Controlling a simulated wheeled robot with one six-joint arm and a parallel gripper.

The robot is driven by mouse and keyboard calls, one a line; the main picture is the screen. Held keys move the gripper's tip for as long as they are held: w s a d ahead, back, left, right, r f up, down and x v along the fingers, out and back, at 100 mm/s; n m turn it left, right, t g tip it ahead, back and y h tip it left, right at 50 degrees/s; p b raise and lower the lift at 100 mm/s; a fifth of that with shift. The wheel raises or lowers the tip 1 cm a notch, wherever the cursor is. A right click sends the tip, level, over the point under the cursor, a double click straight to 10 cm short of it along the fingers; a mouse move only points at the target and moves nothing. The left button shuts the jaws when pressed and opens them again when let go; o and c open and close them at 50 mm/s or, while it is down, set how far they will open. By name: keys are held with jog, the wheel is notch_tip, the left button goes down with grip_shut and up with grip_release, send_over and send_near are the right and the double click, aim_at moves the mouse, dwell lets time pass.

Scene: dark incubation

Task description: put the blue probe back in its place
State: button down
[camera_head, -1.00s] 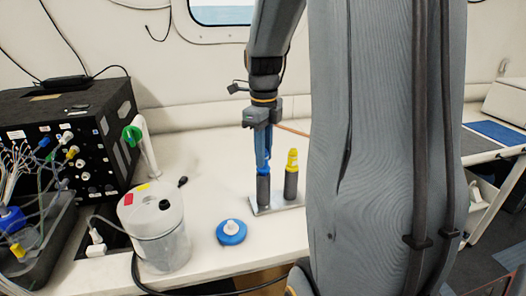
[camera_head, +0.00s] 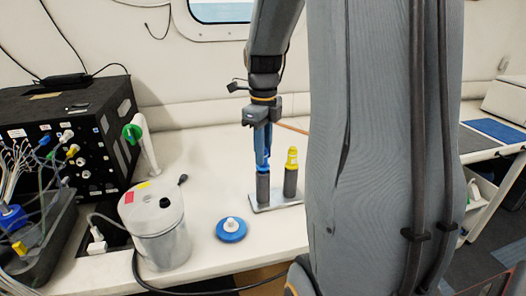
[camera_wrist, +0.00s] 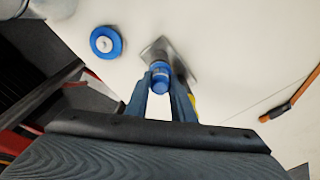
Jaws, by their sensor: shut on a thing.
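The blue probe (camera_wrist: 160,75) is between the fingers of my gripper (camera_wrist: 163,100), which is shut on it. In the head view my gripper (camera_head: 262,160) points straight down over the left dark grey holder (camera_head: 263,188) on a metal plate (camera_head: 284,204). The probe's lower end meets the top of this holder; how deep it sits cannot be told. The fingers hide most of the probe in the head view. A yellow probe (camera_head: 291,158) stands upright in the right holder (camera_head: 290,182) of the same plate.
A blue disc with a white knob (camera_head: 231,229) lies on the white table left of the plate. A clear jar with a white lid (camera_head: 155,225) and a black box with cables (camera_head: 75,130) stand further left. An orange stick (camera_wrist: 290,98) lies behind.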

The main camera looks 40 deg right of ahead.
jog(key=shift+f, duration=0.65)
jog(key=c, duration=1.4)
grip_release()
jog(key=shift+c, duration=0.2)
jog(key=shift+r+b, duration=0.1)
jog(key=shift+b, duration=0.2)
notch_tip(320, 180, up, 8)
jog(key=shift+f+b, duration=0.2)
jog(key=shift+b, duration=0.7)
